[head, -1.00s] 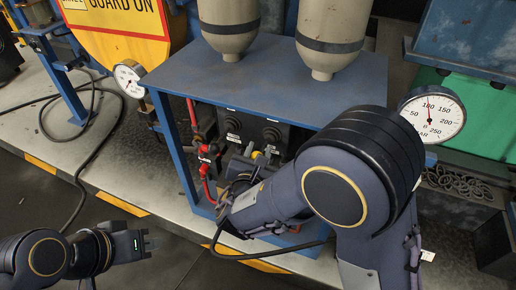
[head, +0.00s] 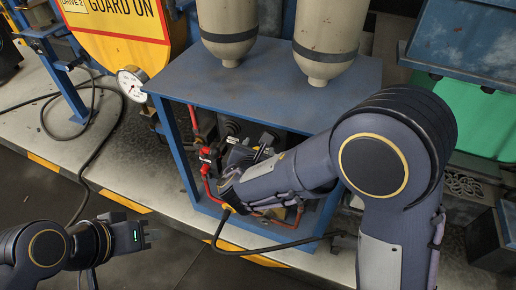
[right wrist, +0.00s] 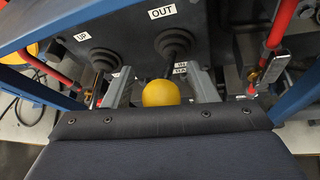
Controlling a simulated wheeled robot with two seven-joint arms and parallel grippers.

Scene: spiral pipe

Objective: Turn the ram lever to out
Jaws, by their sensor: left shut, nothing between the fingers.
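The ram lever shows in the right wrist view as a dark stem with a yellow ball knob (right wrist: 160,93). Its stem leans down from a black rubber boot below a white OUT label (right wrist: 162,12); smaller labels below the boot are hard to read. My right gripper (right wrist: 160,88) is open, its grey fingers on either side of the knob with a visible gap on each side. In the head view my right gripper (head: 255,150) is at the valve panel under the blue bench, and my forearm hides part of it. My left gripper (head: 150,238) is shut and empty, low at the left.
A second boot (right wrist: 101,56) with an UP label (right wrist: 82,37) is left of the ram lever. Red pipes (head: 205,172) and blue frame legs (head: 178,150) flank the panel. Two beige cylinders (head: 228,25) stand above the blue bench top (head: 260,88). A black cable (head: 262,250) crosses the floor edge.

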